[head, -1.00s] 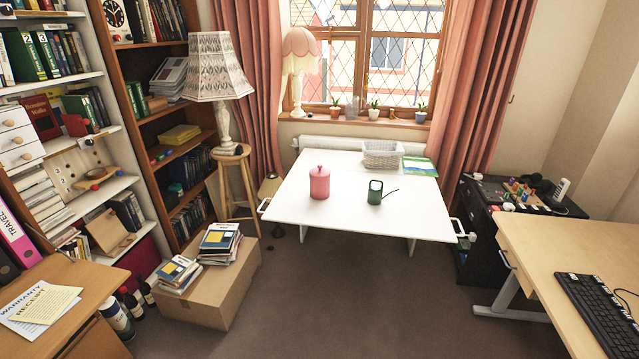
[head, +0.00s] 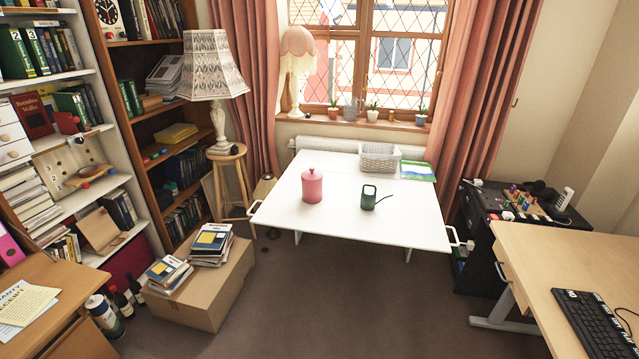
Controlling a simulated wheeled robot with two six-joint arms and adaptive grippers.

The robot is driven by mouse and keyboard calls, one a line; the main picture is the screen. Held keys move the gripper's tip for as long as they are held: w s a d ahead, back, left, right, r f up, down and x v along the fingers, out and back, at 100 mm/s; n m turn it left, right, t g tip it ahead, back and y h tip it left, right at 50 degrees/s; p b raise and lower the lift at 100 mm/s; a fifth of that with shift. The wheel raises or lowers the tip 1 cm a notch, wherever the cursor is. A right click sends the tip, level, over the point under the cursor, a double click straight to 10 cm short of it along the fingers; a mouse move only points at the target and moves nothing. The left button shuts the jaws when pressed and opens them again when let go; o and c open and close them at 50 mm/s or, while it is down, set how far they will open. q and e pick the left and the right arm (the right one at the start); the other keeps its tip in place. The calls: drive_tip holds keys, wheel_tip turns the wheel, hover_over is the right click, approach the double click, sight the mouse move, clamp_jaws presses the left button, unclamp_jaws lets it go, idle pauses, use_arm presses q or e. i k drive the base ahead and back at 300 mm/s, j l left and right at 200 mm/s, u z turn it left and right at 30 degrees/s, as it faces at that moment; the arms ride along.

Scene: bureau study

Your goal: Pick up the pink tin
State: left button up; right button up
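The pink tin (head: 312,186) stands upright on the white table (head: 335,226) in front of the window, left of the table's middle. It has a lid with a small knob on top. A small dark green watering can (head: 369,198) stands to its right, apart from it, with its spout pointing right. Neither of my grippers is in the head view.
A white basket (head: 379,158) and a green-blue booklet (head: 418,171) lie at the table's back right. A cardboard box (head: 222,292) with books sits on the floor front left. A desk (head: 560,262) stands at right. Carpet (head: 360,305) before the table is clear.

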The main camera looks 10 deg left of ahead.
sight(312, 180)
drive_tip(key=i+l+u, duration=0.1)
drive_tip(key=i, duration=0.4)
drive_tip(key=i+l+u, duration=0.1)
drive_tip(key=i+l, duration=0.2)
drive_tip(key=i, duration=0.2)
drive_tip(key=i+l+u, duration=0.15)
drive_tip(key=i, duration=0.35)
drive_tip(key=l, duration=0.1)
